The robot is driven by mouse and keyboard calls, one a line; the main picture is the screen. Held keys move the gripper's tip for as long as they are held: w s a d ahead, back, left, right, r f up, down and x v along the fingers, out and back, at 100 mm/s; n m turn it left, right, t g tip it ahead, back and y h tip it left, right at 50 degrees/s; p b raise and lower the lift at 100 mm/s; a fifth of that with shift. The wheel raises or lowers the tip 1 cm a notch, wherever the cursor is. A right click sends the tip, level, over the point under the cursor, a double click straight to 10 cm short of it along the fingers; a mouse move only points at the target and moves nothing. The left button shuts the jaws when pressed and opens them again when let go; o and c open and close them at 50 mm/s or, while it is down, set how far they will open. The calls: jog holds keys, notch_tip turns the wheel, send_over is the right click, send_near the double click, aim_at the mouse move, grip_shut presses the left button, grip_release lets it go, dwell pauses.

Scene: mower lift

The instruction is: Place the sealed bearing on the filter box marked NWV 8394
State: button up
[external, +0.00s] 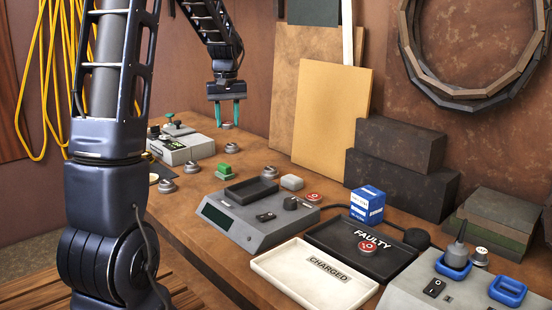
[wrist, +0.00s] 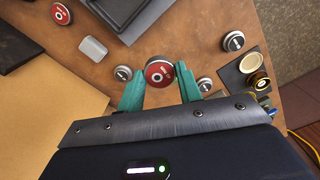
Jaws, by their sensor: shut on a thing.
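My gripper (external: 228,112) has teal fingers and hangs over the far part of the bench. In the wrist view its fingers (wrist: 158,82) are shut on a round metal bearing with a red face (wrist: 158,72). The bearing lies between the fingertips, its red face towards the camera. In the external view a small grey round part shows between the fingers; I cannot tell whether it is the held one. A blue and white box (external: 367,204) stands behind the black tray, right of centre. Its label is too small to read, so I cannot confirm the marking NWV 8394.
A scale (external: 245,213) stands mid-bench. The white CHARGED tray (external: 268,266) and black FAULTY tray (external: 345,262) lie in front; a red-faced disc (external: 367,247) is on the black one. Another red-faced disc (external: 313,197) and several grey round parts lie loose. Dark blocks (external: 398,150) stand behind.

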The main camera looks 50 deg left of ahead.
jog(key=w+d+r+m, duration=0.2)
jog(key=w+d, duration=0.5)
jog(key=d, duration=0.1)
notch_tip(320, 180, up, 6)
jog(key=m, duration=0.6)
send_over(369, 192)
notch_tip(369, 192, down, 20)
jog(key=shift+f, duration=0.1)
jog(key=o, duration=1)
